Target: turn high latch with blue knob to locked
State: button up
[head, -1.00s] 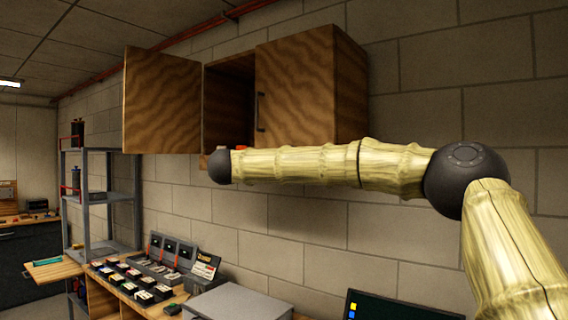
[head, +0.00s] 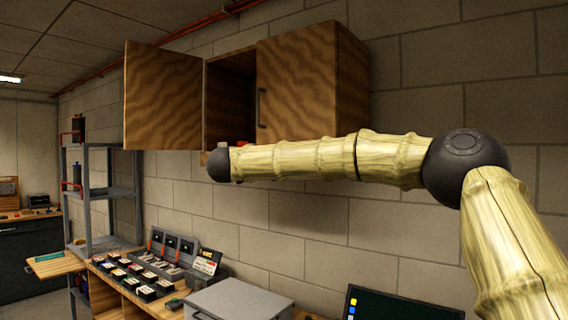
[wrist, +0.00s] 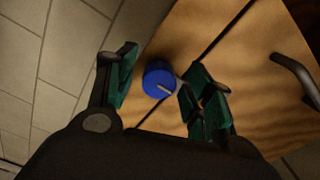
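The blue knob (wrist: 158,80) shows in the wrist view on a wooden face, left of a dark seam. In the head view the knob is not visible and my gripper is out of sight beyond the dark end joint of my arm.
The wall cabinet (head: 300,85) has its left door (head: 163,98) swung open and its right door shut. A dark door handle (wrist: 297,80) is right of my gripper. Below are a grey box (head: 240,300), a bench with small items and a grey shelf (head: 105,192).

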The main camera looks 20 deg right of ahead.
jog(key=shift+s+d+r, duration=0.1)
jog(key=shift+d, duration=0.1)
jog(key=shift+a, duration=0.1)
jog(key=v, duration=1.2)
